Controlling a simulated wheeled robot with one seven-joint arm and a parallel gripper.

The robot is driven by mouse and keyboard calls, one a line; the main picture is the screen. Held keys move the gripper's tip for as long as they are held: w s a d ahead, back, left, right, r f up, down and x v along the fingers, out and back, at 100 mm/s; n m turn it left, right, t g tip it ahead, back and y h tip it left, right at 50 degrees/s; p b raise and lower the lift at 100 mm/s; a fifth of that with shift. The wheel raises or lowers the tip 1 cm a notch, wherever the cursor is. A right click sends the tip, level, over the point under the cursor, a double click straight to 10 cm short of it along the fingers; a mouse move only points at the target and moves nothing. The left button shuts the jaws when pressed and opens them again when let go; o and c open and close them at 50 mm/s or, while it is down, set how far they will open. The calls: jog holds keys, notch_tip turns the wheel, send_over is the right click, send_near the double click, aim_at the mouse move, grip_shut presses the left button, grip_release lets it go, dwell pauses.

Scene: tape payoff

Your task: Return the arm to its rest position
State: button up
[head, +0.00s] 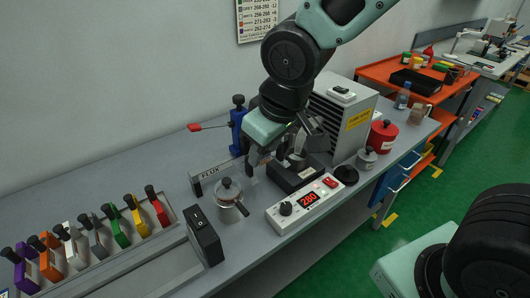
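My gripper (262,158) hangs over the grey workbench (110,185) in the head view, at the lower end of my bent teal and black arm. It is close to a control unit (304,204) with a red display reading 280, and to a small lidded metal pot (228,190). The fingers are small and partly hidden against the dark parts behind them. I cannot tell whether they are open or whether anything is between them.
Colour-handled tools (121,228) stand in a row at left. A FLUX-labelled holder (211,175), blue clamp-like stand (238,128) and grey vented box (338,115) surround the arm. A red canister (382,136) stands right. Bare bench lies behind the tools; green floor is at right.

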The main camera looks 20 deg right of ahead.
dwell(0.4)
jog(key=s+a+f+n+g, duration=0.1)
jog(key=s+a+n+g, duration=0.1)
jog(key=s, duration=1.3)
jog(key=shift+s+f+g, duration=0.2)
jog(key=shift+f+g, duration=0.05)
jog(key=shift+g, duration=0.55)
